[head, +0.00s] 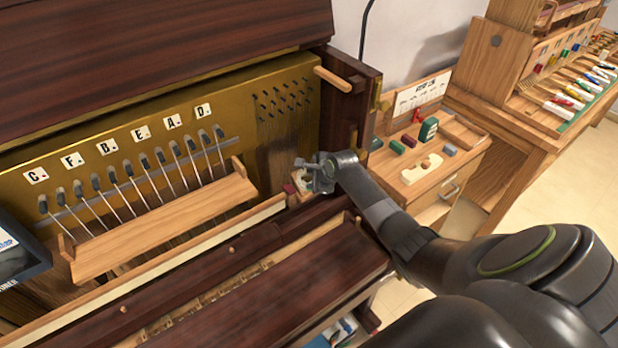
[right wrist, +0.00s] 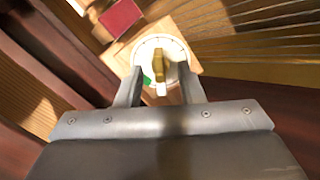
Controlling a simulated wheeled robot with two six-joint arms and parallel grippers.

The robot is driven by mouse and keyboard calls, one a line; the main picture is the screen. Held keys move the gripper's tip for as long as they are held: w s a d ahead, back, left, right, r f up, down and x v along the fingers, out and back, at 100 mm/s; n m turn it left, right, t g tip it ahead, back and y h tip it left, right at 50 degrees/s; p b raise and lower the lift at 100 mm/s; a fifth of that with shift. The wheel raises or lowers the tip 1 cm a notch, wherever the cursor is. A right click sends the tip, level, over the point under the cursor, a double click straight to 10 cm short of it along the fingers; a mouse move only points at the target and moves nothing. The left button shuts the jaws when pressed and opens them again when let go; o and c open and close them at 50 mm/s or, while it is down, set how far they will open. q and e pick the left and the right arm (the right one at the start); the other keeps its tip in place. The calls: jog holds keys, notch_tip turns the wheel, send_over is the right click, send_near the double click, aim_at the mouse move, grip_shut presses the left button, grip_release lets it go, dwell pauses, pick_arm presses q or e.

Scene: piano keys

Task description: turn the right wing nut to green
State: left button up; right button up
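The right wing nut (right wrist: 158,66) is a brass piece on a round white dial (right wrist: 175,48) in the right wrist view. The dial has a green patch (right wrist: 147,80) at its lower left, and a small white tab (right wrist: 161,89) shows at the nut's lower end. My right gripper (right wrist: 160,85) has its fingers apart, one on each side of the nut, with gaps visible. In the head view my right gripper (head: 318,172) is at the right end of the piano's key bed and mostly hides the dial. My left gripper is not in view.
A red block (right wrist: 120,16) lies close to the dial, on the piano's wooden cheek. A wooden rail (head: 160,225) and a row of dark-headed pins (head: 130,170) stand to the left. A side table with small blocks (head: 405,165) is at the right, beyond my arm.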

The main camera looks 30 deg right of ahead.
jog(key=c, duration=0.7)
jog(key=shift+r+m+p, duration=0.2)
jog(key=shift+m+p, duration=0.2)
jog(key=shift+p, duration=0.4)
jog(key=shift+c, duration=0.2)
jog(key=shift+m+p, duration=0.8)
jog(key=shift+p, duration=0.1)
jog(key=shift+f+m, duration=0.2)
jog(key=shift+m, duration=0.1)
jog(key=shift+r+m+p, duration=0.2)
jog(key=shift+m+p, duration=0.4)
jog(key=shift+p, duration=0.4)
jog(key=shift+f+m+p, duration=0.1)
jog(key=shift+m+p, duration=0.45)
jog(key=shift+m, duration=0.05)
jog(key=shift+f+m, duration=0.15)
jog(key=shift+m, duration=0.15)
